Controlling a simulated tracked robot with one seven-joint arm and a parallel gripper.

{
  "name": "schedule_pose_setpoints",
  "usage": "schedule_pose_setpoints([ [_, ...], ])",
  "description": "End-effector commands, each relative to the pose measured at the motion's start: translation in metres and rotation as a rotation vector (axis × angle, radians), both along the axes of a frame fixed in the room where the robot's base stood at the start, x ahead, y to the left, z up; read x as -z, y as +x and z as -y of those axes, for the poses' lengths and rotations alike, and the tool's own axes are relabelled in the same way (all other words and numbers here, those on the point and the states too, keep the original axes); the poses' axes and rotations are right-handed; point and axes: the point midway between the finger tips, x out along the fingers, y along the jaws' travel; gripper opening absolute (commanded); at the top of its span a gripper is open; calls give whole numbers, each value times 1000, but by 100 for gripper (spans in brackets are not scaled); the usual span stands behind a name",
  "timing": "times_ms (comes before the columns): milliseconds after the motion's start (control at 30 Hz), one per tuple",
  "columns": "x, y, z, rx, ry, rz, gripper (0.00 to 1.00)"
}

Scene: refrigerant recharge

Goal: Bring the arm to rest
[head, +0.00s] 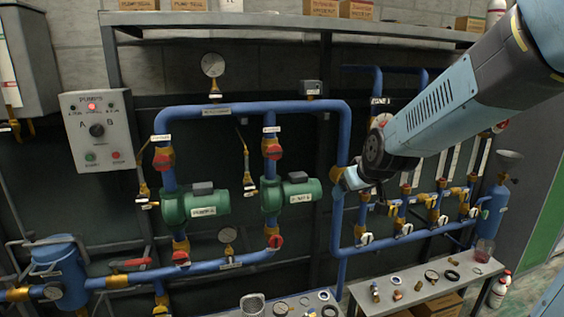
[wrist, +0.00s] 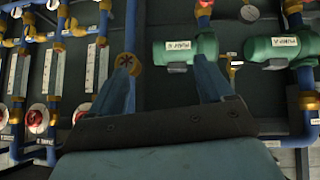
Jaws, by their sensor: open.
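My arm reaches in from the upper right of the head view, in front of the blue pipework. My gripper (head: 350,181) is at its lower left end, close to a vertical blue pipe in the picture; I cannot tell whether it touches the pipe. In the wrist view my gripper (wrist: 167,62) shows two blue fingers spread well apart, with nothing between them. Behind the fingers are a green pump (wrist: 180,50) and dark backing. The wrist picture appears upside down.
Two green pumps (head: 205,203) (head: 292,194) sit on the pipe frame left of my gripper. A control box (head: 97,130) hangs at left. A blue cylinder (head: 494,208) stands at right. A shelf (head: 270,20) runs above.

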Motion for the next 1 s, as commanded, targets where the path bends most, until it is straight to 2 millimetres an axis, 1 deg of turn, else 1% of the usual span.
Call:
schedule_pose_setpoints([
  [33, -10, -14, 5, 15, 13, -11, 80],
  [100, -19, -32, 11, 37, 29, -36, 80],
  [167, -26, -49, 16, 54, 39, -59, 80],
  [333, -42, -98, 28, 109, 63, -119, 80],
  [600, -58, -179, 45, 215, 78, -209, 80],
  [700, -61, -202, 49, 252, 79, -235, 80],
  [833, -61, -223, 52, 284, 77, -259, 80],
  [900, -61, -229, 52, 294, 77, -266, 80],
  [1000, -61, -232, 53, 300, 77, -271, 80],
])
